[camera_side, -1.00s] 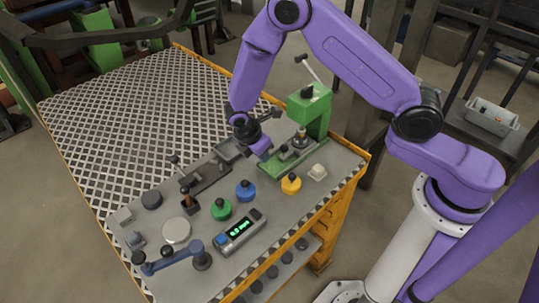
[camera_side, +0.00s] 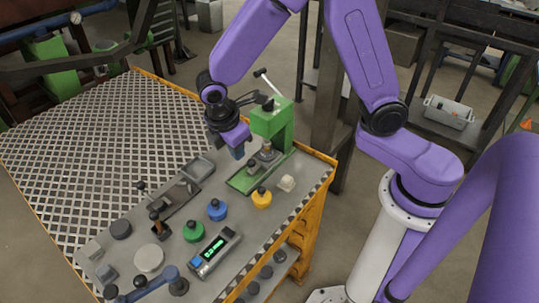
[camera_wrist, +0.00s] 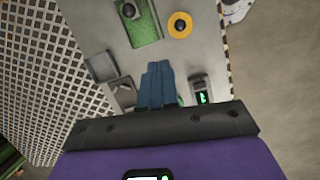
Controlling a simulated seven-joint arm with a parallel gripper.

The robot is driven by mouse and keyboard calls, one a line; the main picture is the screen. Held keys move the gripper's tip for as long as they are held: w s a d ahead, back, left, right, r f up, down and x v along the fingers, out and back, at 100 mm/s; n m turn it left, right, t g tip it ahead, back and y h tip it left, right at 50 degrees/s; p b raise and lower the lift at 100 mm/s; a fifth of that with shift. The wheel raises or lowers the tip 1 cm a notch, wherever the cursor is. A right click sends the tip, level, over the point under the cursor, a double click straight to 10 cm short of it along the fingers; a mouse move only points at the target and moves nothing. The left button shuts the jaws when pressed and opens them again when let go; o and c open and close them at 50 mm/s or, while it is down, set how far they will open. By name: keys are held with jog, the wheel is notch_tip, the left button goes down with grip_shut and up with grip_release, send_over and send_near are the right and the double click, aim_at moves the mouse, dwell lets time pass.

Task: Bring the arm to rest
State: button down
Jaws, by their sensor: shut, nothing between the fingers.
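My gripper (camera_side: 238,152) hangs above the workbench, left of the green press, pointing down with its fingers shut and empty. In the wrist view the blue-grey fingers (camera_wrist: 157,84) lie together over the bench and hide part of what is below them. My purple arm is bent, with the forearm reaching from the upper right. The gripper appears clear of the bench things in the side view.
The green lever press (camera_side: 271,120) stands close on the gripper's right. Blue (camera_side: 217,210), green (camera_side: 193,231) and yellow (camera_side: 261,198) knobbed weights and a display box (camera_side: 215,252) sit below. The perforated plate (camera_side: 95,155) at left is bare.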

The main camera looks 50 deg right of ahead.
jog(key=s+d+r+m+y, duration=0.1)
jog(key=s+d+r, duration=0.1)
jog(key=s, duration=0.5)
jog(key=s+d+r+m+y, duration=0.1)
jog(key=s+d+r, duration=0.2)
jog(key=s, duration=0.5)
jog(key=s+d+r+m+y, duration=0.1)
jog(key=s+d+r, duration=0.2)
jog(key=s, duration=0.4)
jog(key=shift+s+r+y, duration=0.2)
jog(key=shift+y, duration=0.1)
